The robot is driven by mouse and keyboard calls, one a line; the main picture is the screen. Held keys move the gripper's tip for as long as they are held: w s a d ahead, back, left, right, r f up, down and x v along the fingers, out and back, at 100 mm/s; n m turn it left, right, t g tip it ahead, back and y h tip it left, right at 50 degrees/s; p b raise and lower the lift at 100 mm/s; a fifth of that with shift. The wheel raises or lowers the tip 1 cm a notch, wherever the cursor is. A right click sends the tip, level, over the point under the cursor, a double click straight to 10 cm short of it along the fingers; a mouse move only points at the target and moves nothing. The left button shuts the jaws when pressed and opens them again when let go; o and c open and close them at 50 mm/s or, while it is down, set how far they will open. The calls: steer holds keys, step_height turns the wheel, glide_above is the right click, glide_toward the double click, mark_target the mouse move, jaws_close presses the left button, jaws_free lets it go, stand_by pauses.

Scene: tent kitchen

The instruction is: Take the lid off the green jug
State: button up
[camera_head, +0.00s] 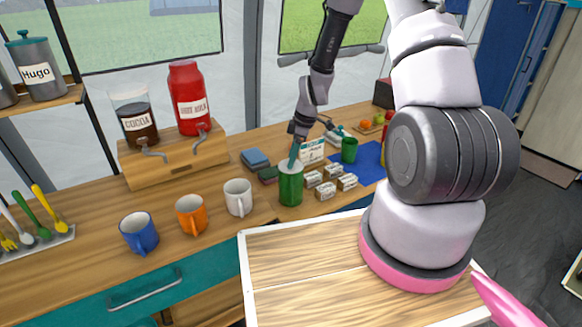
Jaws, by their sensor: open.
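The green jug (290,190) stands upright on the wooden counter, right of the white mug. A pale round top, which looks like its lid (285,169), covers its upper end. My gripper (294,161) is directly above the jug, pointing down, with its teal fingertips at or just over the lid. It is open. I cannot tell whether the fingers touch the lid or stand around a knob, since they are small here and cover part of it.
White (238,197), orange (191,215) and blue (139,233) mugs stand left of the jug. Several small labelled boxes (327,190) sit close on its right, with a green cup (349,150) behind them. Blue and green sponges (255,159) lie behind left.

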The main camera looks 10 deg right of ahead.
jaws_close()
